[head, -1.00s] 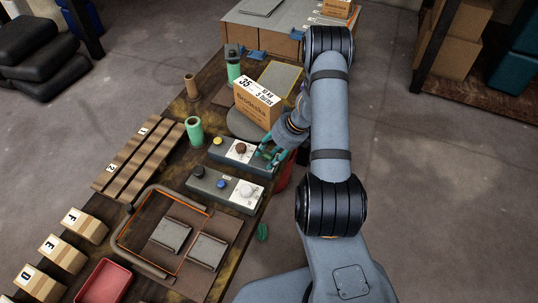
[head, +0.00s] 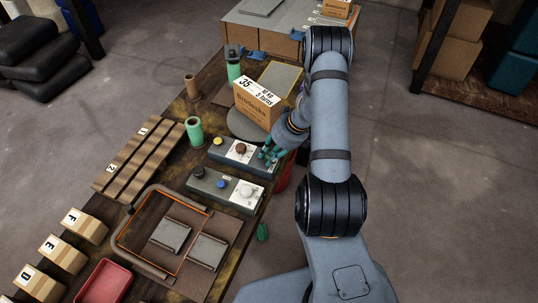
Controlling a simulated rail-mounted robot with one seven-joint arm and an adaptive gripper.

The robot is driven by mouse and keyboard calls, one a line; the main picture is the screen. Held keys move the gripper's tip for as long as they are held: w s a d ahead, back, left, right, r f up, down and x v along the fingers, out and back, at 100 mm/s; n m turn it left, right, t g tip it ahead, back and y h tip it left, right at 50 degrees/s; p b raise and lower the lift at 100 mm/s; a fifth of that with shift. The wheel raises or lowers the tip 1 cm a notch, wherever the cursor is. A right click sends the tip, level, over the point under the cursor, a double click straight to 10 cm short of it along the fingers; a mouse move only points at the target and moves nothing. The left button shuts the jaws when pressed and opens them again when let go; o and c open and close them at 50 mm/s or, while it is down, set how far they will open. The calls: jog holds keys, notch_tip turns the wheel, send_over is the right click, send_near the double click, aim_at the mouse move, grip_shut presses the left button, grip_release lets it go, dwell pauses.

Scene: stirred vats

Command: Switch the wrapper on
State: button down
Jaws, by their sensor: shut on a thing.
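A grey control box (head: 236,152) with a white panel sits beside the round turntable (head: 241,124). It has a yellow button (head: 218,141) and a dark red-brown knob (head: 241,148). My gripper (head: 267,156) has its teal fingers down at the right end of this box. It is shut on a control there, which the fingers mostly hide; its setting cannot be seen.
A second control box (head: 224,190) with a blue button and a pale knob lies nearer. Green rolls (head: 194,131), a slatted rack (head: 138,158) and an orange-edged frame (head: 150,225) crowd the bench. A red bin is partly hidden beside my gripper.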

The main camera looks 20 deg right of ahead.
jog(key=shift+r+n+p, duration=0.1)
jog(key=shift+n+p, duration=0.3)
jog(key=shift+p, duration=0.15)
jog(key=shift+d+n+g+p, duration=0.2)
jog(key=shift+n+g+p, duration=0.3)
jog(key=shift+n+p, duration=0.4)
jog(key=n, duration=0.2)
jog(key=g, duration=0.1)
jog(key=shift+w+d+f+n+y, duration=0.2)
jog(key=shift+w+n+y, duration=0.1)
jog(key=shift+n, duration=0.1)
jog(key=n+b, duration=0.1)
jog(key=n+g+b, duration=0.1)
jog(key=n+b, duration=0.1)
jog(key=shift+w+f+g, duration=0.15)
jog(key=shift+w+g, duration=0.05)
jog(key=shift+g, duration=0.1)
jog(key=shift+w+r+n+g+h+b, duration=0.1)
jog(key=shift+n+g+h+b, duration=0.2)
jog(key=shift+n+b, duration=0.6)
jog(key=shift+w+r+n+g+h+b, duration=0.1)
jog(key=shift+n+g+b, duration=0.4)
jog(key=shift+n, duration=0.6)
jog(key=shift+r, duration=0.1)
jog(key=c, duration=1.5)
grip_release()
